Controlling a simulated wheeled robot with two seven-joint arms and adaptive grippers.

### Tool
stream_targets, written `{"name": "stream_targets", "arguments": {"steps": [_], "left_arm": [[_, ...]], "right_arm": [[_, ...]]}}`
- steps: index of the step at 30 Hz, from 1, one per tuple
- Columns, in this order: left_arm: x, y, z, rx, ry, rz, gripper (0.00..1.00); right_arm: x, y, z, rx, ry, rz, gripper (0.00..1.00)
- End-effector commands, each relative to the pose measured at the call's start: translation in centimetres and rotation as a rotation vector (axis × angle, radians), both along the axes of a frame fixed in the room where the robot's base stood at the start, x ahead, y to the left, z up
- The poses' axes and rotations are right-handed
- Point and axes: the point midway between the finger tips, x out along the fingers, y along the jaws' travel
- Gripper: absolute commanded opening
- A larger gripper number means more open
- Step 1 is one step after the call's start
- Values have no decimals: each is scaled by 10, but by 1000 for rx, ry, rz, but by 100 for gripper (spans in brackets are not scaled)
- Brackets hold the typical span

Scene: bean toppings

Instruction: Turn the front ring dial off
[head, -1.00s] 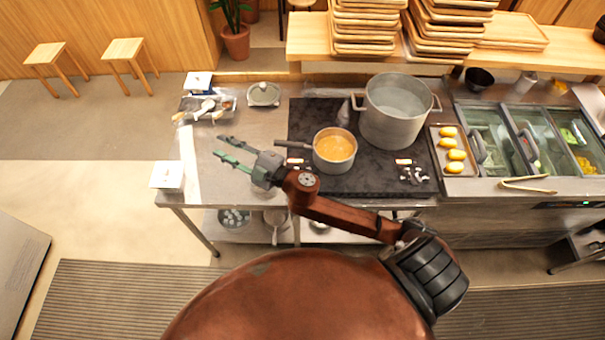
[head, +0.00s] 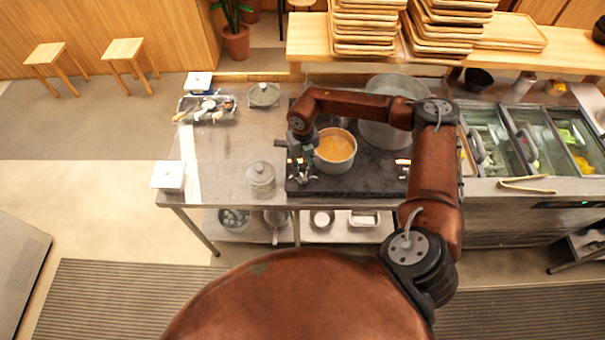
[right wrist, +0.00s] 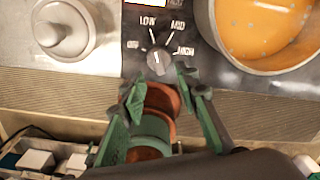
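In the head view my right gripper (head: 301,170) points down at the front left of the black stove (head: 365,186), left of the pot of orange soup (head: 335,148). It largely hides the dial there. My left gripper is not in view.
The soup pot (right wrist: 270,40) stands close right of the dial. A lidded jar (head: 261,179) stands left of the stove; it shows in the right wrist view (right wrist: 65,30). A large grey pot (head: 385,135) is partly behind my arm. The left counter (head: 225,155) has free room.

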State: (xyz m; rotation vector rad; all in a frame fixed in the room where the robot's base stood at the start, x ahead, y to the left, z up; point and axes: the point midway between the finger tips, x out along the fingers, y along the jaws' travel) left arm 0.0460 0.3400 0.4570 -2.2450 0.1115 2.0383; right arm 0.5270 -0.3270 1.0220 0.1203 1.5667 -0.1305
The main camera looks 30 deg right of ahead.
Motion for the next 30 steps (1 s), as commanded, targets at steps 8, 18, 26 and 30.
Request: {"name": "stream_targets", "arguments": {"steps": [8,18,26,30], "left_arm": [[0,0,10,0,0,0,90],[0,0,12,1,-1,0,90],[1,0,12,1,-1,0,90],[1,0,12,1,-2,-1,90]], "right_arm": [[-1,2,-44,5,3,1,29],[-1,2,-63,5,0,2,29],[-1,2,-63,6,1,2,22],[-1,2,-63,6,1,2,12]]}}
